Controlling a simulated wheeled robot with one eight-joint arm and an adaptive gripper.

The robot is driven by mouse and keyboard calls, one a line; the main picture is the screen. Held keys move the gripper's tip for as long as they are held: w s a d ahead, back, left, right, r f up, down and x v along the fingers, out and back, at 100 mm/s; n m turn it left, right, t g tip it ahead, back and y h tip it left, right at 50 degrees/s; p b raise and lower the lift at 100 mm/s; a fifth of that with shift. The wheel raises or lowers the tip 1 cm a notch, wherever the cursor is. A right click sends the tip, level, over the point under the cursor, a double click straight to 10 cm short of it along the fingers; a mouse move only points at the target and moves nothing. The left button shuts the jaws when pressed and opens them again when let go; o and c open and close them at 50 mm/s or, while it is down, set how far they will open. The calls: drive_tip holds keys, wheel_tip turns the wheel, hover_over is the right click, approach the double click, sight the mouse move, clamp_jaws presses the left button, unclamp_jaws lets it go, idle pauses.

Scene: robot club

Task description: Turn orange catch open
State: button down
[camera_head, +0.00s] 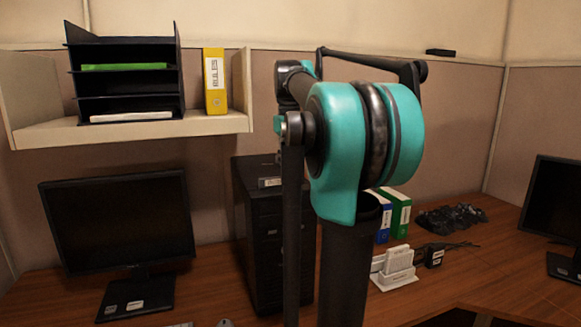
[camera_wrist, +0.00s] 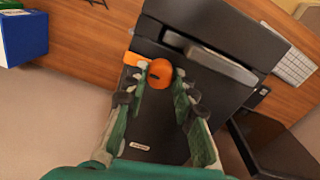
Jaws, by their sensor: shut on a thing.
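The orange catch (camera_wrist: 160,72) shows in the wrist view as a rounded orange knob with a small dark slot, on a dark box-like unit (camera_wrist: 215,100). My gripper (camera_wrist: 161,84) has its two green fingers on either side of the catch, shut on it. A smaller flat orange piece (camera_wrist: 133,59) shows just left of the knob; I cannot tell if it belongs to the catch. The head view shows neither the catch nor my gripper; my teal and dark arm fills its middle.
A grey handle-like bar (camera_wrist: 210,58) lies right of the catch. A blue box (camera_wrist: 22,38) and a white keyboard (camera_wrist: 290,66) are near. In the head view, a black computer tower (camera_head: 262,235), a monitor (camera_head: 115,220) and a white shelf (camera_head: 130,128) stand behind my arm.

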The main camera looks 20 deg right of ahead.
sight(290, 170)
idle(0.5)
drive_tip(key=c, duration=1.2)
unclamp_jaws()
wheel_tip(290, 170, up, 12)
drive_tip(key=shift+a, duration=0.15)
drive_tip(key=shift+s, duration=0.1)
